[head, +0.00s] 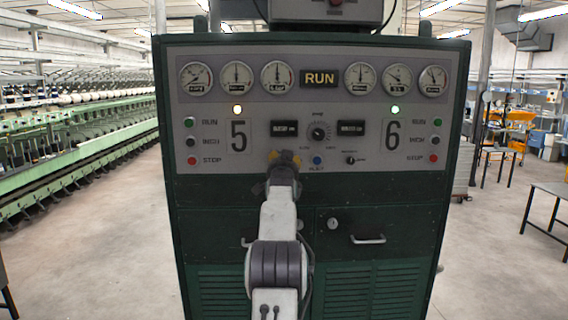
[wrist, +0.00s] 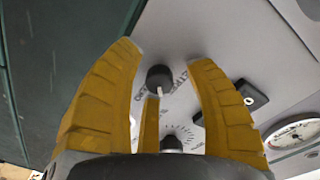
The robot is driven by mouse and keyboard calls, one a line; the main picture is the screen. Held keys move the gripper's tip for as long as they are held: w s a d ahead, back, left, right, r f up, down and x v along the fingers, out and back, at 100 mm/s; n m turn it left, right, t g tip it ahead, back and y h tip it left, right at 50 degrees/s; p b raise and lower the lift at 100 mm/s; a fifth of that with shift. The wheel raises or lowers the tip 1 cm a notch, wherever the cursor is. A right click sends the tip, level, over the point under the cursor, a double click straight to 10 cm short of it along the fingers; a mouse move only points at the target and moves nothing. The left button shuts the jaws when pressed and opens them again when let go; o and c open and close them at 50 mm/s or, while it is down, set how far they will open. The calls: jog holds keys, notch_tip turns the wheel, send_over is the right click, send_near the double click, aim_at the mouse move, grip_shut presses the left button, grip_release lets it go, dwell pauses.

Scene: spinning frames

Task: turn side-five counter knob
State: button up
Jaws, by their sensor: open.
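The green control cabinet has a grey panel. The side-five counter knob, small and black with a white pointer line (wrist: 160,78), shows in the wrist view between the fingertips of my gripper (wrist: 168,60). The yellow fingers are spread apart, with a gap on either side of the knob; their depth along it is hard to tell. In the head view my gripper (head: 285,158) is at the panel below the side-five counter (head: 284,128) and hides the knob. That counter also shows in the wrist view (wrist: 240,97).
A central dial knob (head: 318,132) is close by, also in the wrist view (wrist: 172,143). A blue button (head: 317,160) and a matching right-hand knob (head: 350,160) are to the right. Side-five buttons (head: 191,141) are left. A drawer handle (head: 367,239) sticks out below.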

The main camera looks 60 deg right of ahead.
grip_shut()
dwell(0.3)
jog(key=shift+m, duration=0.8)
grip_release()
jog(key=shift+a, duration=0.1)
